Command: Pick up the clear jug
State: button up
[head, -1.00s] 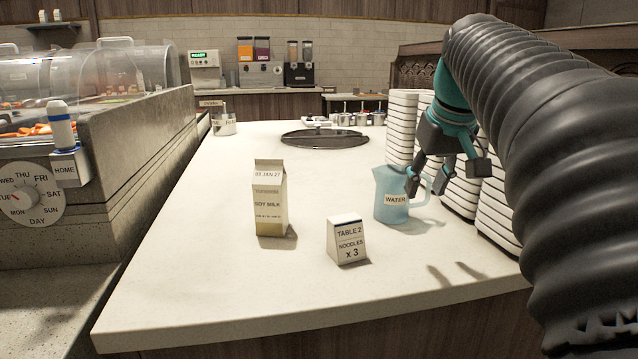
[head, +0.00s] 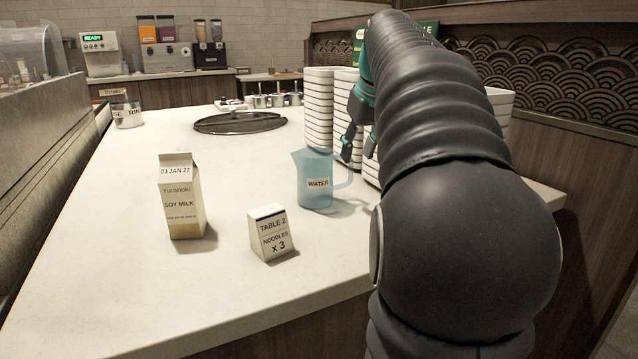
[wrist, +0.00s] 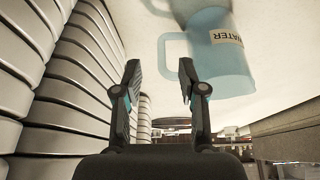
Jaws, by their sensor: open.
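The clear jug (head: 314,183) is see-through blue with a WATER label and stands upright on the white counter, its handle on the right. In the wrist view the jug (wrist: 222,65) shows inverted at the top. My gripper (head: 360,146) is on the handle side of the jug, partly hidden behind my arm. In the wrist view my gripper (wrist: 160,72) is open and empty. The handle's outer edge shows between its fingertips, and the right fingertip overlaps the handle. I cannot tell whether they touch.
Tall stacks of white dishes (head: 319,105) stand close behind and right of the jug; they line the wrist view's left side. A soy milk carton (head: 181,200) and a table 2 sign (head: 271,234) stand at the front. A dark round lid (head: 240,123) lies farther back.

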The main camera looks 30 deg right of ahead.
aim_at(352, 169)
jog(key=shift+b+x, duration=0.35)
jog(key=shift+x, duration=2.55)
jog(key=shift+a, duration=0.1)
grip_shut()
